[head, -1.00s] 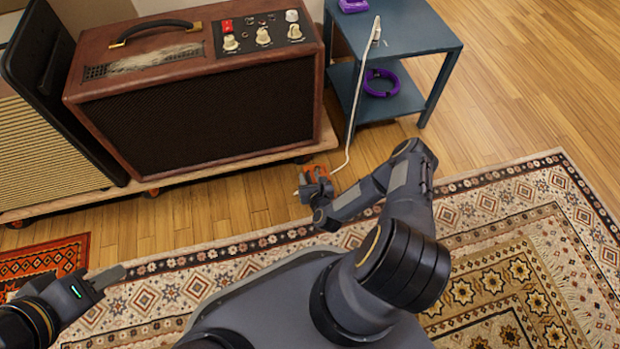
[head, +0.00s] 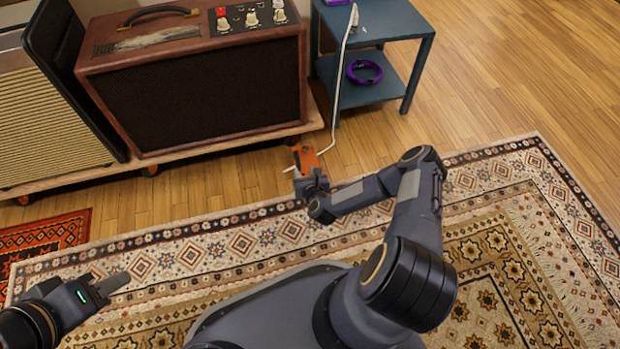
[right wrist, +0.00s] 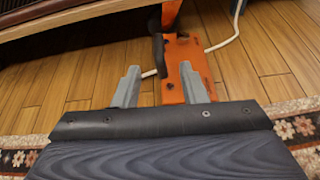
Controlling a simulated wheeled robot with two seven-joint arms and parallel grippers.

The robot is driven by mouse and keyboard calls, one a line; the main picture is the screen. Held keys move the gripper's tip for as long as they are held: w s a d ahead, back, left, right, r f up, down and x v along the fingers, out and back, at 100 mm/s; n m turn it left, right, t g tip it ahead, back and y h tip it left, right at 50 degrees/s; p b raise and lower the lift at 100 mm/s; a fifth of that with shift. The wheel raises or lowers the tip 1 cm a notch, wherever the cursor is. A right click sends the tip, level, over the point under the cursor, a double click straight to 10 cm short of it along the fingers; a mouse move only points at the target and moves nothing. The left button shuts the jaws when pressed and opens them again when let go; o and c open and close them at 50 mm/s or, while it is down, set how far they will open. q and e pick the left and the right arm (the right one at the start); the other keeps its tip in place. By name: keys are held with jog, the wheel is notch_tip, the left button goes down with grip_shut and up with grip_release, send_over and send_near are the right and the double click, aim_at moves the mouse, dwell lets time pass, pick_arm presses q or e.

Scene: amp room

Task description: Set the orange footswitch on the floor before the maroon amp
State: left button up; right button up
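The orange footswitch (head: 308,158) lies on the wood floor in front of the cart under the maroon amp (head: 200,85), near the amp's right end. In the right wrist view the footswitch (right wrist: 182,52) is a flat orange box with a white cable. My right gripper (head: 306,180) is just on the near side of it. Its fingers (right wrist: 158,88) are spread apart; the right finger overlaps the footswitch, and I cannot tell whether it touches. My left gripper (head: 112,284) is over the rug at lower left, with nothing visible in it; its finger gap is unclear.
A low wooden cart (head: 165,158) on orange casters carries the amp and a black-framed cabinet. A blue side table (head: 385,25) stands at right with a purple coil (head: 364,72) on its shelf. A white cable (head: 333,120) runs down beside it. A patterned rug (head: 210,245) covers the near floor.

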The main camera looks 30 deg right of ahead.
jog(key=w+r+n+g+y, duration=0.2)
jog(key=w+r+n+y, duration=0.2)
jog(key=r+n, duration=0.95)
jog(key=s+r+n+g, duration=0.1)
jog(key=s+r+n, duration=0.3)
jog(key=r, duration=0.5)
jog(key=s+r+n+g, duration=0.25)
jog(key=r+n, duration=0.35)
jog(key=r, duration=0.3)
jog(key=s+a+r+n+g, duration=0.1)
jog(key=s+a+r+n, duration=0.1)
jog(key=s+r+n, duration=0.85)
jog(key=s+a+r+n+y, duration=0.1)
jog(key=s+a, duration=0.1)
jog(key=s, duration=0.7)
jog(key=s+a+r+n+g+y, duration=0.1)
jog(key=s+n, duration=0.1)
jog(key=s, duration=0.8)
jog(key=shift+a, duration=0.4)
